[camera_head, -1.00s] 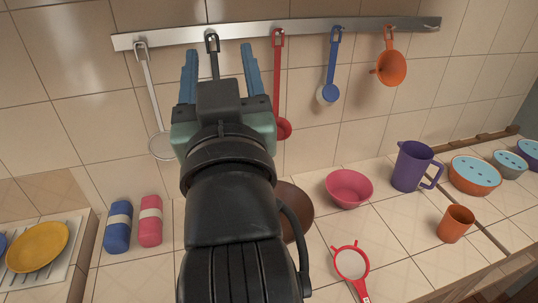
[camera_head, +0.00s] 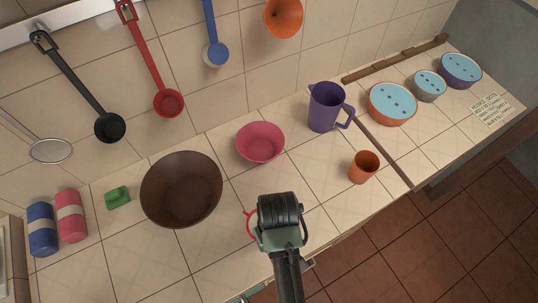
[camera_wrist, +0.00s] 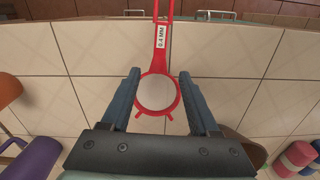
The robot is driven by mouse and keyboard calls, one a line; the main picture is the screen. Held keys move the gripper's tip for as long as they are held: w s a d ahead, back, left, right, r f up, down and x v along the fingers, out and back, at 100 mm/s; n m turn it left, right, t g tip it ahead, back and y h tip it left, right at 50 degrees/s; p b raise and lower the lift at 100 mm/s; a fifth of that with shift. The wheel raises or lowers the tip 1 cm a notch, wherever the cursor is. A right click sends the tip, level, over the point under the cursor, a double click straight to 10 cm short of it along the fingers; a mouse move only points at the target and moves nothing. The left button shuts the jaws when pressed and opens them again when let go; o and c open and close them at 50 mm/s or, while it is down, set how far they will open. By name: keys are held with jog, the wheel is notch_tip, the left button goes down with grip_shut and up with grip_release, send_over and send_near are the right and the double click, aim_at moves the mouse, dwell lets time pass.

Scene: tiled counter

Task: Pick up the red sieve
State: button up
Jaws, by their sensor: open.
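The red sieve (camera_wrist: 157,93) lies on the tiled counter in the wrist view, its pale mesh bowl in the middle and its labelled handle pointing up the picture. My gripper (camera_wrist: 160,76) is open and empty, with one blue finger on each side of the sieve's bowl. The height of the fingers above the sieve is hard to tell. In the head view my gripper (camera_head: 280,228) is over the front of the counter and its fingers are hidden. Only a red edge of the sieve (camera_head: 249,222) shows there, at my gripper's left.
A brown bowl (camera_head: 181,190), a pink bowl (camera_head: 260,143), a purple jug (camera_head: 326,108) and an orange cup (camera_head: 363,167) stand around the sieve. Utensils hang on the wall. The counter's front edge is close.

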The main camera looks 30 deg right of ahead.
jog(key=shift+w+f+p, duration=0.2)
jog(key=shift+f+p, duration=0.1)
jog(key=shift+f, duration=1.35)
jog(key=shift+w+f+p, duration=0.15)
jog(key=shift+f+p, duration=0.15)
jog(key=shift+f, duration=1.35)
grip_shut()
